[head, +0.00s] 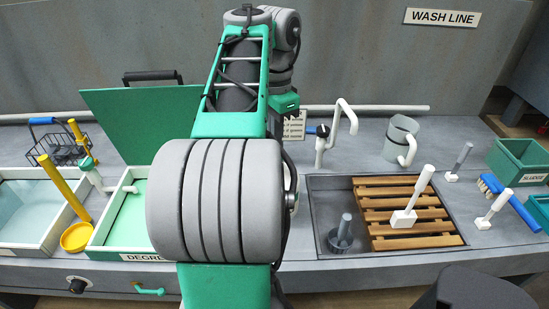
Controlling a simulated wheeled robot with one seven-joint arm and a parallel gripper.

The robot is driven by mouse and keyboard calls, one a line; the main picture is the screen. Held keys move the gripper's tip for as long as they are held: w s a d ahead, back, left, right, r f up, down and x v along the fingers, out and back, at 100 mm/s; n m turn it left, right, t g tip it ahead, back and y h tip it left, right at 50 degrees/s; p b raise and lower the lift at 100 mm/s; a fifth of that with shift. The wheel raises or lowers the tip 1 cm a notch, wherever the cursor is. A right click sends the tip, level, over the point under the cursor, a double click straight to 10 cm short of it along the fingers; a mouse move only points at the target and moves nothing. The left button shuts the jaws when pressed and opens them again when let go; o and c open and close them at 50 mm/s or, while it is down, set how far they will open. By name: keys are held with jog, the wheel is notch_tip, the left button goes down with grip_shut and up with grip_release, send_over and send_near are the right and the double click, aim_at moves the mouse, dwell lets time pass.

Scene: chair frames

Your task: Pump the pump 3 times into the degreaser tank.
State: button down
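The degreaser tank (97,246) is a white-rimmed box with a green inside, left of my arm. Its front label reads "DEGR" before my arm hides the rest. A green lid (140,120) stands raised behind it. The pump (92,172) appears to be the white and green fitting at the tank's left rim, with a white spout over the tank and a yellow handle leaning up to the left. My arm crosses the middle of the view and covers the tank's right part. My gripper does not show; I cannot see its fingers.
A tank of pale liquid (14,247) and a yellow scoop (76,237) lie left. A wire basket (55,150) stands behind.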

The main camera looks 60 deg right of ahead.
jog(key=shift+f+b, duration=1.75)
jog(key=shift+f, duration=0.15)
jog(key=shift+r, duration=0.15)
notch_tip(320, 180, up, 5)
jog(key=p, duration=0.5)
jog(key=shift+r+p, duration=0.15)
jog(key=shift+p, duration=0.15)
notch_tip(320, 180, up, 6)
jog(key=p, duration=0.6)
